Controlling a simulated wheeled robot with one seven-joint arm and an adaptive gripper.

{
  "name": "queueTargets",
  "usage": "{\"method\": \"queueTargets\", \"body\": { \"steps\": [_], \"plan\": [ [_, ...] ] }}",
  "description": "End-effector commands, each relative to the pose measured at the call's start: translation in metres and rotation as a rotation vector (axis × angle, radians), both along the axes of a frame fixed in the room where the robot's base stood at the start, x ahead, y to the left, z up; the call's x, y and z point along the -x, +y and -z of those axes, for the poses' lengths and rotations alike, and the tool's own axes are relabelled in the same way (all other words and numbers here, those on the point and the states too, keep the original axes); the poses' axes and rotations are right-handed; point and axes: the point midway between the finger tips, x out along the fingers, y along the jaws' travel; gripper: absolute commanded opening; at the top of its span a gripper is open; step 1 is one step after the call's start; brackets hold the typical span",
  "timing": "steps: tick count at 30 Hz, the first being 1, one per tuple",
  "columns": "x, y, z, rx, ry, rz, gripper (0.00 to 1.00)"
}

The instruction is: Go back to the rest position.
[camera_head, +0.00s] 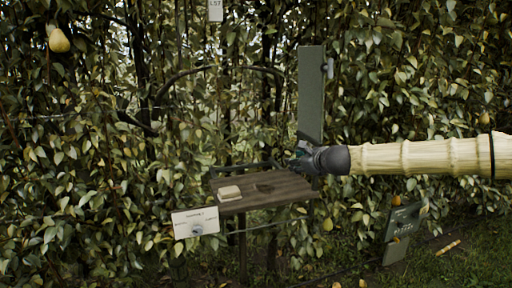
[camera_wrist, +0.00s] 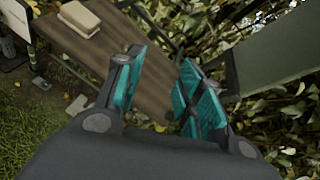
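My gripper (camera_head: 302,158) is at the right side of a small wooden table, with my pale sleeved arm reaching in from the right edge of the head view. In the wrist view my gripper (camera_wrist: 162,68) has its two teal-padded fingers apart, with nothing between them. The brown plank tabletop (camera_wrist: 150,97) shows behind the fingers. The table (camera_head: 265,188) has a small pale block (camera_head: 230,193) on its left part. The block also shows at the upper left of the wrist view (camera_wrist: 78,18). The exact gap between gripper and tabletop cannot be told.
A tall grey-green panel (camera_head: 311,95) stands right behind my gripper. A white sign (camera_head: 195,222) is at the table's front left. A dark leaning sign (camera_head: 403,230) stands at lower right. Grass is at lower right.

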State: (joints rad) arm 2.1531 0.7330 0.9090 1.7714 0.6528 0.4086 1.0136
Motion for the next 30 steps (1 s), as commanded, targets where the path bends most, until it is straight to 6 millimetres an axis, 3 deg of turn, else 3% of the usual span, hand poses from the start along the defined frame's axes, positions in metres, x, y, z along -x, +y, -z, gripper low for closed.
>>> {"method": "queueTargets", "body": {
  "steps": [1,3,8,14,23,30],
  "plan": [
    [0.008,0.012,0.029,0.055,0.016,-0.028,0.38],
    [0.02,0.024,0.066,0.133,0.03,-0.069,0.38],
    [0.054,0.047,0.15,0.311,0.063,-0.173,0.38],
    [0.109,0.065,0.25,0.528,0.098,-0.329,0.38],
    [0.216,0.07,0.386,0.835,0.137,-0.617,0.38],
    [0.321,0.053,0.476,1.059,0.151,-0.901,0.38]
  ]
}}
